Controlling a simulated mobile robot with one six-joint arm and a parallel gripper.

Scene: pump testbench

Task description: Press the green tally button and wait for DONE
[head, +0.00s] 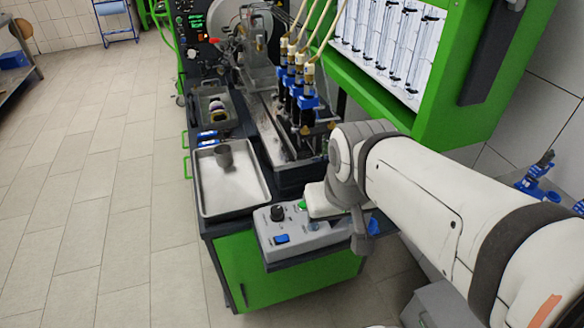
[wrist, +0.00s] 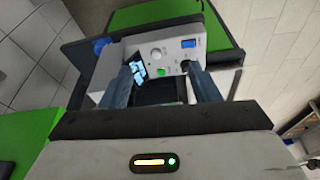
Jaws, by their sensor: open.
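The grey control box (head: 288,238) stands at the front corner of the bench in the head view, partly covered by my arm. Its green button (head: 303,205) shows just left of my arm's end. In the wrist view the green button (wrist: 162,71) lies between the fingertips of my gripper (wrist: 161,69), on the face of the control box (wrist: 172,52). My gripper is open with nothing between its fingers; contact with the box cannot be told. A small blue and white panel (wrist: 137,71) lies beside the left finger; I cannot read any text on it.
The control box also has a black knob (head: 277,213) and a blue switch (head: 281,239). A metal tray (head: 229,188) with a grey cup (head: 224,156) lies behind it. The pump rig with blue fittings (head: 300,103) stands further back. The tiled floor at left is free.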

